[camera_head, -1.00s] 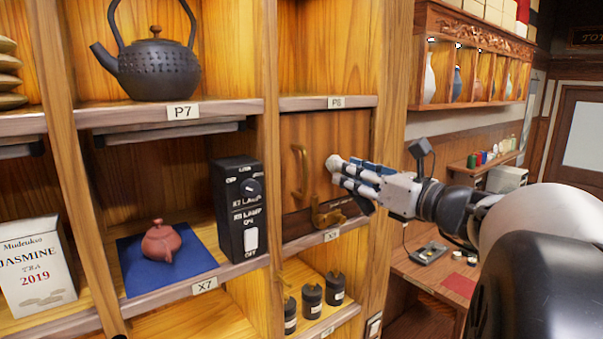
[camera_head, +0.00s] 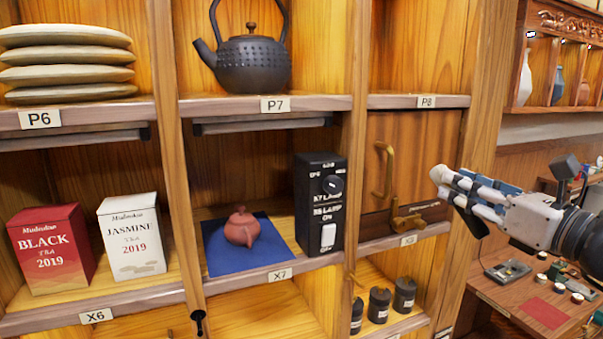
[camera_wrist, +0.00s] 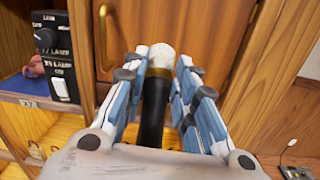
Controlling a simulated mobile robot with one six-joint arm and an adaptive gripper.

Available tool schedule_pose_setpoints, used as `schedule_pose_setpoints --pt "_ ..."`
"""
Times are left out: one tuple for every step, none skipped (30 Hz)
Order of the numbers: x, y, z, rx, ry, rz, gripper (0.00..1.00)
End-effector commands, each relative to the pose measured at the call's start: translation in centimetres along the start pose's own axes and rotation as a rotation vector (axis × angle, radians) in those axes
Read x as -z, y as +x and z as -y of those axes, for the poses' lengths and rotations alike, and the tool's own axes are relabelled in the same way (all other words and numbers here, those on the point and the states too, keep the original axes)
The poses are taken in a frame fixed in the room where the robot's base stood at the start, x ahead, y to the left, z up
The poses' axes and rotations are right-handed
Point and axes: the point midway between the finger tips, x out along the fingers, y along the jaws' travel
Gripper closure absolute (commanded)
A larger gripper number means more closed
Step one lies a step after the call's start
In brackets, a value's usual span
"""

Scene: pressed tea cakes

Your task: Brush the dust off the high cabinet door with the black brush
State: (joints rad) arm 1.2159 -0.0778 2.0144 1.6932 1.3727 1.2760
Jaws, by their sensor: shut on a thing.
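The cabinet door (camera_head: 413,150) is brown wood with a tall brass handle, in the compartment under the P8 label. It also shows behind the gripper in the wrist view (camera_wrist: 215,22). I cannot make out dust on it. My gripper (camera_head: 458,185) is to the right of the door in the head view, pointing left. It is shut on the black brush (camera_wrist: 153,110), whose pale bristle tip (camera_head: 438,174) sticks out past the fingers. The fingers hide part of the black handle. In the head view, the tip appears right of the door handle, and I see no contact.
A brass latch or hook (camera_head: 405,216) sits at the door's bottom. A black switch box (camera_head: 318,205) stands left of it, beside a red clay teapot (camera_head: 241,227) on blue cloth. A black kettle (camera_head: 250,62) is above. A desk (camera_head: 515,305) is at the lower right.

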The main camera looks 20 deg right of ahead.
Motion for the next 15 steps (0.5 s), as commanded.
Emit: schedule_pose_setpoints --pt "-0.05 -0.21 0.01 0.001 0.0 0.001 1.0" --pt "-0.05 -0.26 0.0 0.001 0.0 0.001 1.0" --pt "-0.04 -0.3 -0.01 0.001 0.0 0.001 1.0" --pt "-0.04 -0.3 -0.01 0.001 0.0 0.001 1.0" --pt "-0.03 -0.3 -0.02 0.0 0.0 0.001 1.0" --pt "-0.03 -0.29 -0.02 0.0 0.0 0.001 1.0" --pt "-0.03 -0.28 -0.02 0.0 0.0 0.001 1.0" --pt "-0.03 -0.28 -0.02 0.0 0.0 0.001 1.0" --pt "-0.03 -0.28 -0.01 0.0 0.0 0.001 1.0" --pt "-0.03 -0.29 -0.01 0.0 0.0 0.001 1.0" --pt "-0.03 -0.33 -0.01 0.001 0.001 0.001 1.0" --pt "-0.05 -0.44 0.0 0.001 0.001 0.001 1.0" --pt "-0.06 -0.57 0.0 0.001 0.001 0.001 1.0" --pt "-0.08 -0.73 0.0 0.001 0.001 0.001 1.0" --pt "-0.1 -1.0 -0.01 0.002 0.001 0.001 1.0"
